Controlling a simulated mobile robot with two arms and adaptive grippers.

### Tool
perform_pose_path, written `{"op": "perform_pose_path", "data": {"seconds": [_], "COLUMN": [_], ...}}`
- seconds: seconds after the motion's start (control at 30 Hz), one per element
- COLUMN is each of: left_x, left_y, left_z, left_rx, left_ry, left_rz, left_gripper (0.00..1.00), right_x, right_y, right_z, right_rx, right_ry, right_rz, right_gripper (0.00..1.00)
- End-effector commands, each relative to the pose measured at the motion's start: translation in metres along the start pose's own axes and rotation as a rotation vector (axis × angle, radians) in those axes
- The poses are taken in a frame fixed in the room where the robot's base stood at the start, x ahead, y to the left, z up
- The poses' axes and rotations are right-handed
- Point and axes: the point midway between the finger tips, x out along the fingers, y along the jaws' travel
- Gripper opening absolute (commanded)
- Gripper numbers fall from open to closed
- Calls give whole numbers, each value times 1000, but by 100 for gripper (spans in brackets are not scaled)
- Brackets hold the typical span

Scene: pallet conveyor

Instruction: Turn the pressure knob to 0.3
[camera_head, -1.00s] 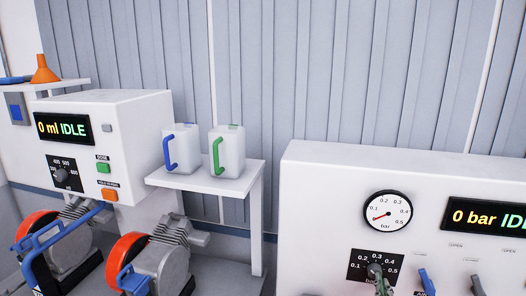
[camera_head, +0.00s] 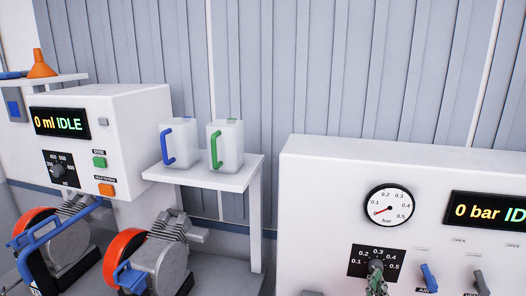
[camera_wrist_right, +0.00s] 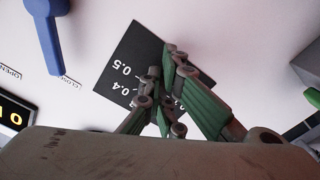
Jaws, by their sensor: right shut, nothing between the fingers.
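The pressure knob's black scale plate (camera_head: 359,272), marked 0.1 to 0.5, is on the white panel at lower right. My right gripper (camera_head: 377,268) is shut, with its fingertips in front of the plate's middle. It covers most or all of the knob, so I cannot tell the knob's setting or whether the fingers touch it. In the right wrist view the green-padded fingers (camera_wrist_right: 168,75) lie over the black plate (camera_wrist_right: 133,55); 0.4 and 0.5 show beside them. The round gauge (camera_head: 389,205) has its red needle near the low end. My left gripper is out of view.
A display (camera_head: 488,212) reads "0 bar". A blue lever (camera_head: 429,277) and a grey lever (camera_head: 481,282) stand right of the plate. At left are a dosing machine (camera_head: 130,120), a shelf (camera_head: 215,178) with two jugs, and pumps below.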

Motion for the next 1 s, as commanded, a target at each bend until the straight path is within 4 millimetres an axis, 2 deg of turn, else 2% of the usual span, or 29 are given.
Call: {"op": "perform_pose_path", "data": {"seconds": [0.03, 0.57, 1.0], "left_x": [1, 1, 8], "left_y": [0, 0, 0], "left_z": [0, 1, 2], "left_rx": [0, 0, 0], "left_ry": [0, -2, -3], "left_rz": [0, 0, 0], "left_gripper": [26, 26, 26], "right_x": [0, 0, -4], "right_y": [-2, -5, -9], "right_z": [-4, -5, 5], "right_rx": [3, 1, 1], "right_ry": [10, 9, 1], "right_rz": [-2, -3, -4], "right_gripper": [0, 0, 0]}}
